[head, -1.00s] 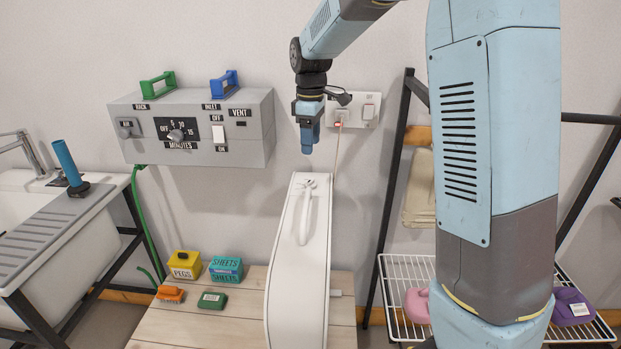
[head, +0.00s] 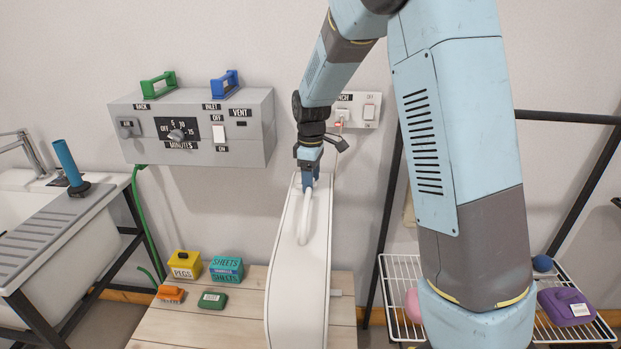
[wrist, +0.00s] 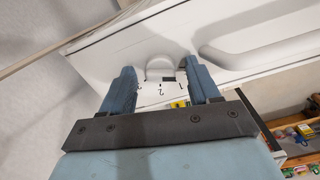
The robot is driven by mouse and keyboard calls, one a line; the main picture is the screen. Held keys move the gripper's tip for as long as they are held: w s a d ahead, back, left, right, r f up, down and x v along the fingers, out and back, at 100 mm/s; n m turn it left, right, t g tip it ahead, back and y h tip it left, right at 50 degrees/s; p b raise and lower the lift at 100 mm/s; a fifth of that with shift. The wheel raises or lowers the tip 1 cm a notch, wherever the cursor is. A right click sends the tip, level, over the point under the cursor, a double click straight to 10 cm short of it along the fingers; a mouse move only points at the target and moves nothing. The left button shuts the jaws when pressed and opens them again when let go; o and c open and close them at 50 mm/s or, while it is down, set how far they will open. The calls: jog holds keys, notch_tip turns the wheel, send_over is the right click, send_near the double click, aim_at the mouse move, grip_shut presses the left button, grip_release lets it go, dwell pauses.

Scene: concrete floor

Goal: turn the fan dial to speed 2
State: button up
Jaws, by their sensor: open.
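The white fan (head: 300,285) stands upright on the wooden table, with a looped handle (head: 305,220) on its front. In the wrist view its body fills the upper part, and the handle (wrist: 255,45) runs off to the right. The pale dial (wrist: 160,66) shows between my fingers, with a 2 and a 1 printed near it; I cannot tell which number it points at. My gripper (wrist: 160,72) is open, one finger on each side of the dial; contact is unclear. In the head view my gripper (head: 310,180) is at the fan's top and hides the dial.
A yellow pegs box (head: 185,265), teal sheets box (head: 226,268) and brushes lie on the table (head: 190,325). A wire rack (head: 400,270) stands at right.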

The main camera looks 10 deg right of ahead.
jog(key=shift+c, duration=0.2)
jog(key=c, duration=1)
jog(key=shift+m, duration=0.4)
jog(key=m, duration=0.3)
jog(key=shift+m, duration=0.4)
jog(key=m, duration=0.9)
jog(key=shift+m, duration=2)
